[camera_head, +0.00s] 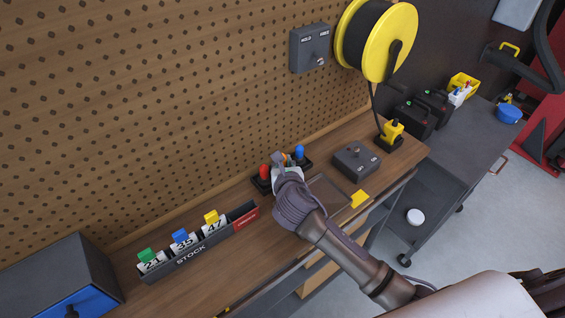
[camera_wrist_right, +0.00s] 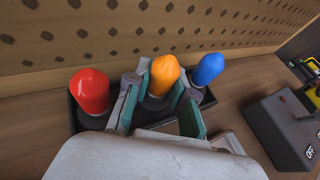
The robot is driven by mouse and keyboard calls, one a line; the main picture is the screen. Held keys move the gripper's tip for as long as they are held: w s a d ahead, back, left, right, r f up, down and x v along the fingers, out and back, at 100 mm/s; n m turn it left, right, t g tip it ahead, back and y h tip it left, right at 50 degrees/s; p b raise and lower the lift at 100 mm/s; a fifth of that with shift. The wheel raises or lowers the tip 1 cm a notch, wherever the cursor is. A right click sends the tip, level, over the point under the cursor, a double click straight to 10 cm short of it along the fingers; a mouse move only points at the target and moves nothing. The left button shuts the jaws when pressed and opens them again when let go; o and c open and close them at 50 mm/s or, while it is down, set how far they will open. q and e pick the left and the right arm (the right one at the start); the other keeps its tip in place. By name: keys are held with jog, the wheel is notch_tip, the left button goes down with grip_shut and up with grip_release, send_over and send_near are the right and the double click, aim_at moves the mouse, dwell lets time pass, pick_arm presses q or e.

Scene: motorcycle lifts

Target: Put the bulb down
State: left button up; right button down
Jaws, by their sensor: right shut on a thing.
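My right gripper (camera_head: 284,168) is over the workbench at a dark holder (camera_head: 261,187) by the pegboard. In the right wrist view its fingers (camera_wrist_right: 160,98) with green pads are shut on an orange bulb (camera_wrist_right: 164,73). The orange bulb stands roughly upright between a red bulb (camera_wrist_right: 90,90) and a blue bulb (camera_wrist_right: 208,68). The red bulb (camera_head: 264,171) and blue bulb (camera_head: 299,152) also show in the head view. The fingers hide the orange bulb's lower end, so I cannot tell whether it rests in the holder. My left gripper is out of view.
A grey switch box (camera_head: 356,161) stands right of the holder, with a yellow tag (camera_head: 359,198) near the bench edge. A STOCK rack (camera_head: 190,257) with numbered cards stands to the left. The pegboard (camera_head: 180,110) rises close behind. A yellow cable reel (camera_head: 401,40) hangs above.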

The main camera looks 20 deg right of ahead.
jog(key=shift+f, duration=0.2)
jog(key=c, duration=1.3)
grip_release()
jog(key=shift+o, duration=0.2)
jog(key=shift+r, duration=0.2)
jog(key=v, duration=1.2)
jog(key=shift+f, duration=0.1)
